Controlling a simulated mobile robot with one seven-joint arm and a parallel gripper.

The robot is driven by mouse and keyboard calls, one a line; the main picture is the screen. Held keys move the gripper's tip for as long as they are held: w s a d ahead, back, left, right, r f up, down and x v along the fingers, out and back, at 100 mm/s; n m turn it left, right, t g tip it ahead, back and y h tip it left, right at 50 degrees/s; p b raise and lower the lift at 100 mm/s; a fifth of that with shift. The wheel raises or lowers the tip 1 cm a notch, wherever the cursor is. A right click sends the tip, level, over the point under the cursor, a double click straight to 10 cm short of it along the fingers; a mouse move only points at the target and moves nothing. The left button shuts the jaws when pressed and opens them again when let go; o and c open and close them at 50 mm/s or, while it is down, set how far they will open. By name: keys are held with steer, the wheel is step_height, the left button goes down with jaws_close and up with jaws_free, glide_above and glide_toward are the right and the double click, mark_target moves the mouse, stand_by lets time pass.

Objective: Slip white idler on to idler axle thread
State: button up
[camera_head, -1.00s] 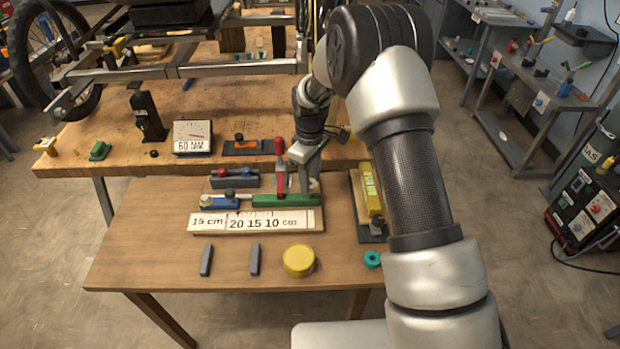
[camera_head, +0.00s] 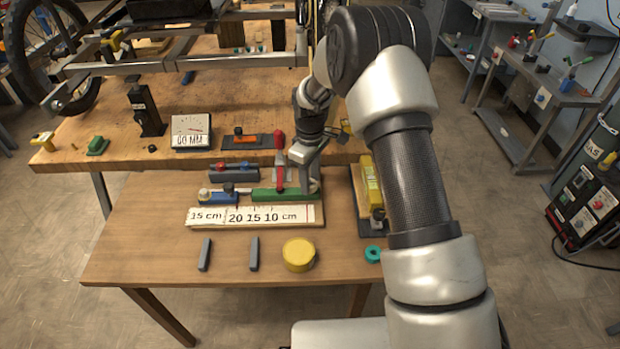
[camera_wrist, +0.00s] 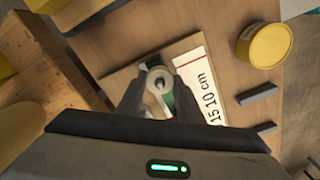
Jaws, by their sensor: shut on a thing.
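My gripper (camera_wrist: 158,90) is shut on the white idler (camera_wrist: 151,74), a small pale ring between the two fingertips in the wrist view. A dark round spot shows at the ring's middle; I cannot tell whether it is the bare hole or the axle thread's end. In the head view my gripper (camera_head: 309,188) is low over the right end of the green block (camera_head: 285,195) on the ruler board. The idler is too small and covered to make out there. I cannot make out the axle thread for certain.
A red-handled clamp (camera_head: 280,160) stands just left of my gripper. The board with the 15 10 cm scale (camera_head: 250,216) lies in front. A yellow block (camera_head: 371,187) stands to the right.

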steer(key=shift+f, duration=0.35)
steer(key=o, duration=1.1)
step_height(320, 180, up, 12)
steer(key=shift+p, duration=0.3)
